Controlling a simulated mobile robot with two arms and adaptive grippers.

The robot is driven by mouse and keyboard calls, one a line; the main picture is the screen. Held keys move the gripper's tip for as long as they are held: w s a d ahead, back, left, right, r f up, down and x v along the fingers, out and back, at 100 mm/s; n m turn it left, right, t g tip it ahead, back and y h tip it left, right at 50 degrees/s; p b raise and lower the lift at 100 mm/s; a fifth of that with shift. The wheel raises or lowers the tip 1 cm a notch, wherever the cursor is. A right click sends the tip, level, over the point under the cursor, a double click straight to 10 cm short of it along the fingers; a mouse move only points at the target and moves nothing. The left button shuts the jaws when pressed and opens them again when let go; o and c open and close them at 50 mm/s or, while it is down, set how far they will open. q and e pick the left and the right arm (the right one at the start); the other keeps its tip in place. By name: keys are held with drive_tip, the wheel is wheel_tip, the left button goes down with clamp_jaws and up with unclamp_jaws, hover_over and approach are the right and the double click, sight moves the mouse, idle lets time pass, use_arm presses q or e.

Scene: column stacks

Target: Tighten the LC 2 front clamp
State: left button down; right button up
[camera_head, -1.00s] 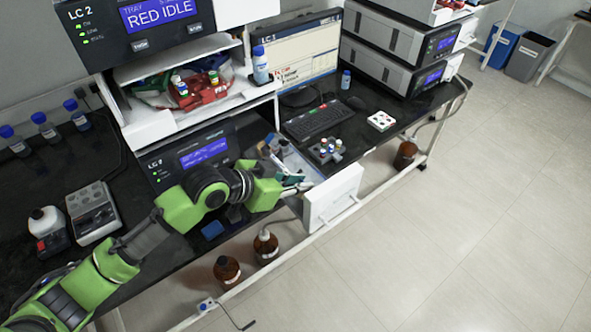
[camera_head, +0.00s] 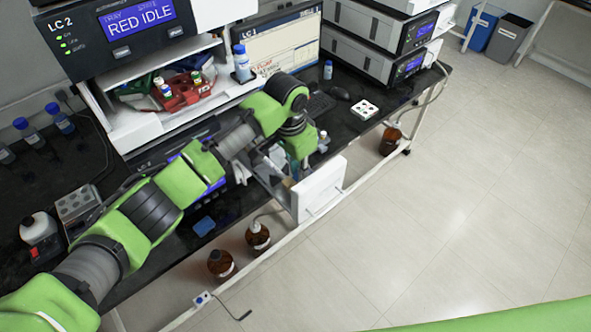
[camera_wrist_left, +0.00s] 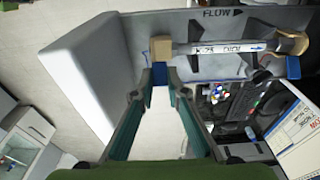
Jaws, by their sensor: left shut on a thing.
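In the left wrist view, a silver column (camera_wrist_left: 218,47) with tan end fittings lies along the drawer's grey inside, under a "FLOW" arrow pointing right. A blue clamp (camera_wrist_left: 160,71) is at the column's left end, and another blue clamp (camera_wrist_left: 293,67) is at its right end. My left gripper (camera_wrist_left: 160,84) has its fingertips closed together on the left blue clamp. In the head view my arm hides these fingertips. My right gripper is out of view.
A monitor (camera_head: 278,45) and keyboard stand behind the drawer. A red rack with vials (camera_head: 178,92) sits on the shelf. Brown bottles (camera_head: 257,237) stand below the bench. The floor to the right is open.

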use_arm(q)
drive_tip(key=shift+d+f+g+y, duration=0.2)
drive_tip(key=shift+f+g+y, duration=0.15)
drive_tip(key=shift+g+y, duration=0.15)
drive_tip(key=shift+f, duration=0.15)
drive_tip(key=c, duration=2)
unclamp_jaws()
drive_tip(key=shift+w, duration=0.15)
drive_tip(key=shift+r, duration=0.2)
wheel_tip(320, 180, up, 12)
drive_tip(key=shift+w+d+f, duration=0.1)
drive_tip(key=shift+d+f, duration=0.05)
